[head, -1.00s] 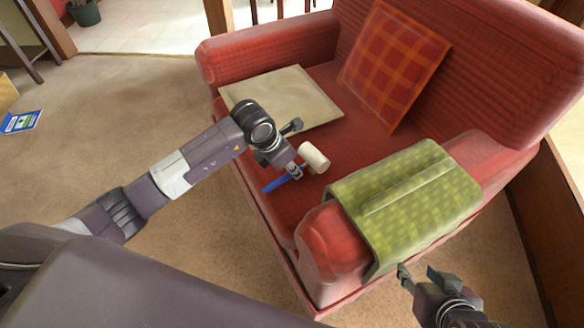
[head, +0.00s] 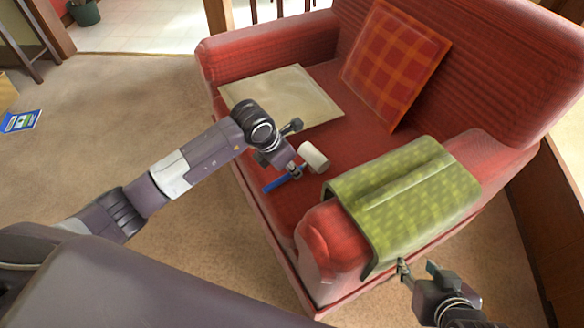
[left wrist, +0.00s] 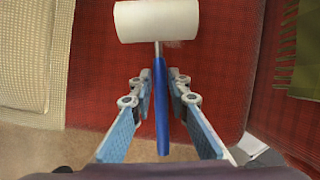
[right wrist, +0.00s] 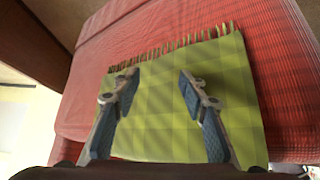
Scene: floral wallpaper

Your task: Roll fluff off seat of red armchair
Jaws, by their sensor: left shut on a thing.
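The red armchair (head: 290,205) has a wide ribbed red seat. My left gripper (head: 296,171) is shut on the blue handle of a lint roller with a white cylinder (head: 313,157). The roller is over the front of the seat; in the left wrist view the white cylinder (left wrist: 157,21) lies against or just above the red fabric. My right gripper (head: 418,265) is open by the near armrest, at the lower edge of a green throw (head: 410,200). Its fingers stand apart over the throw (right wrist: 160,110) in the right wrist view.
A beige flat cushion (head: 275,98) lies on the seat's far left. A red-orange plaid cushion (head: 395,62) leans on the backrest. The throw covers the near armrest. Carpet (head: 130,110) is open at left, with a blue booklet (head: 20,121) on it.

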